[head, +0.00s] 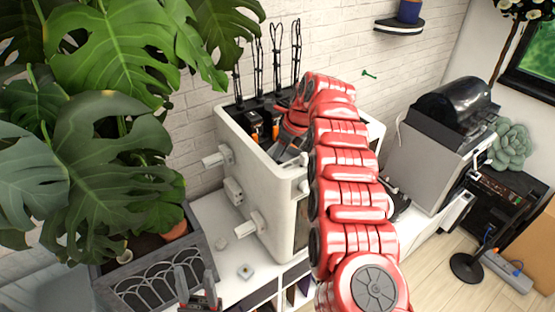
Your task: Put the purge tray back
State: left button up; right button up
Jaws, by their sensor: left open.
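I cannot make out the purge tray for sure; it may be hidden behind my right arm or inside the printer. The white printer (262,185) stands on the white cabinet with its top open. My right arm crosses in front of it and bends over its top. My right gripper (289,148) reaches down into the open top, and its fingers are mostly hidden, so its grip does not show. My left gripper (196,284) is at the bottom edge, low in front of the planter, open and with nothing visible between its fingers.
A large monstera plant in a grey planter (195,262) fills the left. A small pale square item (246,271) lies on the cabinet top (210,215). White spool holders (216,157) stick out from the printer's left side. A grey machine (425,160) with a black drum stands right.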

jog(key=b+v, duration=0.3)
jog(key=v, duration=0.7)
jog(key=shift+d, duration=0.2)
